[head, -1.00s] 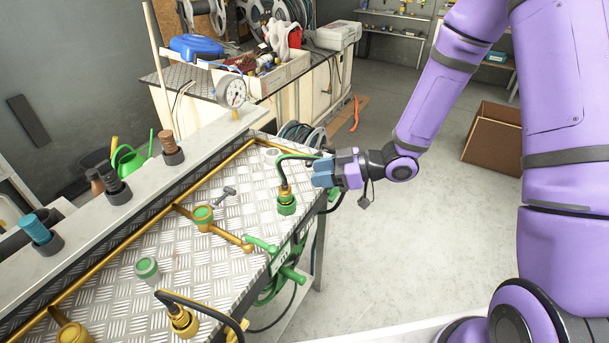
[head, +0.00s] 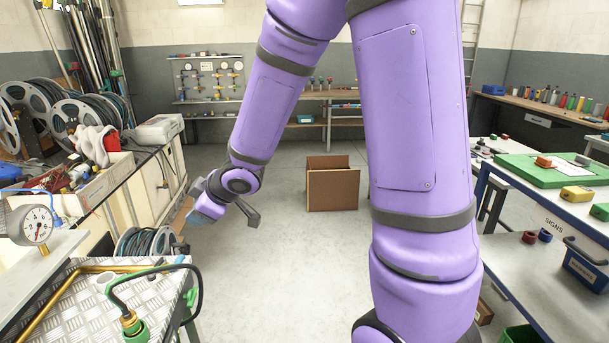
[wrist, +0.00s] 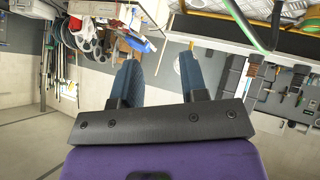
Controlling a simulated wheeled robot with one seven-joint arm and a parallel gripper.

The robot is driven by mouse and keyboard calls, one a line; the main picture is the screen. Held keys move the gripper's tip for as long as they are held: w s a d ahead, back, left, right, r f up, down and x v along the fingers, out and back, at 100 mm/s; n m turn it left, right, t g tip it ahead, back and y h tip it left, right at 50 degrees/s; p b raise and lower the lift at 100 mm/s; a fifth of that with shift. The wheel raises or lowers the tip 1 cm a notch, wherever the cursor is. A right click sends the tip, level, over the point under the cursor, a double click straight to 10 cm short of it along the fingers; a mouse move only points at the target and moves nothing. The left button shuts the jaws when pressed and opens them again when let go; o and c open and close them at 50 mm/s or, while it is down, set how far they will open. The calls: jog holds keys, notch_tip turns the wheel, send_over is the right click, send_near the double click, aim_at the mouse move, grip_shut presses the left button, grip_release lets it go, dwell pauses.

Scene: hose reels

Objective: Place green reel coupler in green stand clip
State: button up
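A hose with green sections loops over the near-left bench in the head view. It ends in a brass coupler (head: 128,318), which stands upright at a green clip (head: 136,333) on the metal bench top. The coupler appears seated in the clip, though the frame edge cuts off the lower part. My gripper (head: 203,214) is beyond the bench's far right corner, above the floor and apart from the coupler. In the wrist view my gripper (wrist: 158,62) has its two blue fingers wide apart with nothing between them.
A pressure gauge (head: 31,225) stands at the left on the bench's raised ledge. A cardboard box (head: 333,186) is on the floor beyond. A sign table (head: 560,215) stands at right.

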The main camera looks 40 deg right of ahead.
jog(key=s+d+r+m+h, duration=0.6)
jog(key=s+d+r+m, duration=0.15)
jog(key=s+r, duration=0.45)
jog(key=s+a+r+m+g+y, duration=0.1)
jog(key=s+r+m+g+y, duration=0.1)
jog(key=s, duration=1.4)
jog(key=shift+a+r+m+g, duration=0.2)
jog(key=shift+r+m+g, duration=0.25)
jog(key=shift+r+g, duration=0.4)
